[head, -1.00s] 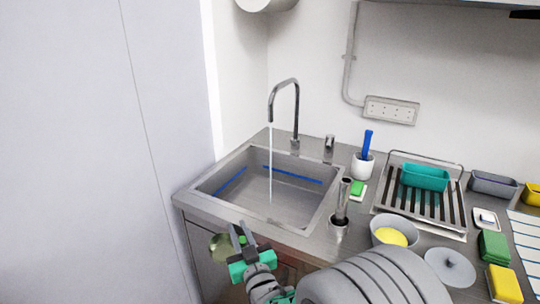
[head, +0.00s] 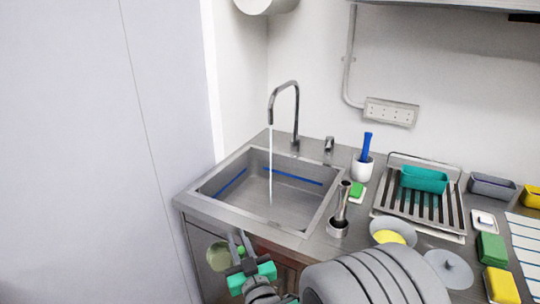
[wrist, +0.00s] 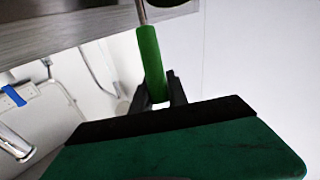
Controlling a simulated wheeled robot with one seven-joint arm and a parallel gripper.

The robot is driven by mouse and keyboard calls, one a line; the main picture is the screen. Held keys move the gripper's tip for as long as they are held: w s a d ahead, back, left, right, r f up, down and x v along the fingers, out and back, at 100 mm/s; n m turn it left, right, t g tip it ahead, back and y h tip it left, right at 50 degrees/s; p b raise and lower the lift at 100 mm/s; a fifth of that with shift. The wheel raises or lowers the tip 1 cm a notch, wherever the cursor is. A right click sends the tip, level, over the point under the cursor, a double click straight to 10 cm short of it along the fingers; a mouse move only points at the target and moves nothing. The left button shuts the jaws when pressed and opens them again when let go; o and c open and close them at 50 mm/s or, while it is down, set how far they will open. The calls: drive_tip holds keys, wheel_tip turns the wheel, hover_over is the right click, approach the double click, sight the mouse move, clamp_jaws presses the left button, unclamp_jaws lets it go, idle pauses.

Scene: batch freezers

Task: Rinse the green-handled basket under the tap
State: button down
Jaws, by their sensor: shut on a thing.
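My gripper (wrist: 157,88) is shut on the green handle (wrist: 150,52) of the basket in the wrist view. A thin metal rod runs from the handle up to a dark round part at the top edge, where most of the basket is cut off. In the head view my gripper (head: 238,243) is low, in front of the sink's front edge. The basket (head: 217,257) seems to be the pale round shape just left of it, outside the sink. The tap (head: 287,88) is running, and its water stream (head: 270,170) falls into the sink (head: 296,197).
Right of the sink stand a metal cylinder (head: 339,215), a white pot (head: 361,170) with a blue-handled tool, and a grey bowl (head: 380,226) with something yellow. Further right are a rack with a teal tub (head: 425,179) and sponges (head: 490,247). A wall stands left of the sink.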

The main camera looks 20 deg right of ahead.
drive_tip(key=shift+s+a+r+p, duration=0.15)
drive_tip(key=shift+s+a+p, duration=0.25)
drive_tip(key=shift+s+p, duration=0.3)
drive_tip(key=shift+s+a+p, duration=0.35)
drive_tip(key=shift+s+a, duration=0.05)
drive_tip(key=shift+s, duration=0.5)
drive_tip(key=shift+s+a+p, duration=0.35)
drive_tip(key=shift+s+a, duration=0.05)
drive_tip(key=shift+s, duration=0.45)
drive_tip(key=s+a+r+p, duration=0.2)
drive_tip(key=s+r+p, duration=0.1)
drive_tip(key=s+p, duration=0.1)
drive_tip(key=shift+s+r+p, duration=0.25)
drive_tip(key=shift+r+p, duration=0.1)
drive_tip(key=shift+p, duration=0.1)
idle(0.4)
